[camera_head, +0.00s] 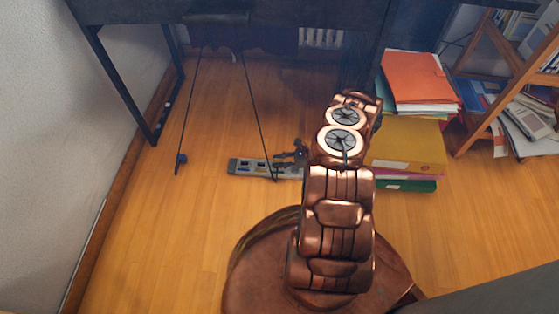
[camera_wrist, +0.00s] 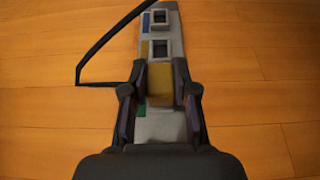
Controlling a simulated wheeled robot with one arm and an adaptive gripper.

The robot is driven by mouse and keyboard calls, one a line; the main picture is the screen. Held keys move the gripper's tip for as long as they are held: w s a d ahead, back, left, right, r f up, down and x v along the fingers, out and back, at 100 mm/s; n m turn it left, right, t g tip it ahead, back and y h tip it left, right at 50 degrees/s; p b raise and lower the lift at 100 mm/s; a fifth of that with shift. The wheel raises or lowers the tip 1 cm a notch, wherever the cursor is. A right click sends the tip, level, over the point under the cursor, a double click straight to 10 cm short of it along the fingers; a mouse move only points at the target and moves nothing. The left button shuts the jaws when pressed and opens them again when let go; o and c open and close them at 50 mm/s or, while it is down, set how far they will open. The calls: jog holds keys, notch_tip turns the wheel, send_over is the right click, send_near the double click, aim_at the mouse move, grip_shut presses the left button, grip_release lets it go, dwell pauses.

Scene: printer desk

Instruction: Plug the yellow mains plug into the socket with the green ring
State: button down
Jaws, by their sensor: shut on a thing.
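The yellow plug (camera_wrist: 160,84) is between the fingers of my gripper (camera_wrist: 154,76) in the wrist view, and the gripper is shut on it. The plug is over the grey power strip (camera_wrist: 178,22); whether its pins are in a socket is hidden. A green patch (camera_wrist: 141,111) shows beside the plug's near left side, partly covered by the left finger. The socket there is hidden. Two empty square sockets lie beyond the plug, with blue and yellow marks beside them. In the head view my gripper (camera_head: 291,158) is low over the strip (camera_head: 247,167).
In the head view another cord hangs from the desk to a blue plug (camera_head: 181,158) at left. Colored folders (camera_head: 405,145) are stacked right of my arm.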

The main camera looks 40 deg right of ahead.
aim_at(280, 161)
jog(key=shift+f, duration=0.1)
jog(key=c, duration=0.8)
grip_release()
jog(key=shift+r, duration=5)
